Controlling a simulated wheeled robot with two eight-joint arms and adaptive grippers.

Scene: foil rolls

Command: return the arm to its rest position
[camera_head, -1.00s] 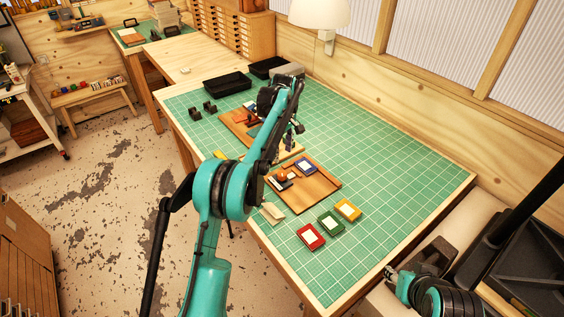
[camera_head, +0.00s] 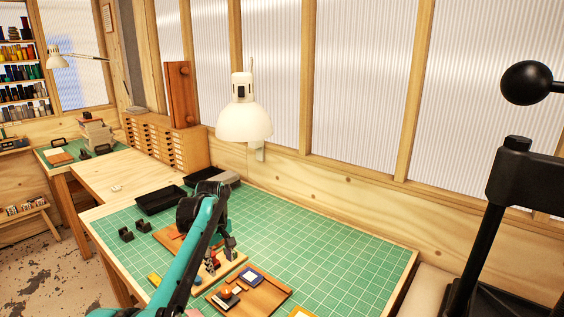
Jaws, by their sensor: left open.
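My left arm reaches in from the bottom of the head view, over the green cutting mat (camera_head: 345,262). Its left gripper (camera_head: 229,250) points down above the wooden boards and is open. It appears empty, though the dark wrist and small objects behind it make the fingertips hard to separate. Another wooden board (camera_head: 172,243) lies partly hidden behind my arm. My right gripper is out of view.
A white lamp (camera_head: 244,122) hangs by the wall. A black frame with a round knob (camera_head: 527,83) stands at right. The mat's right side is clear.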

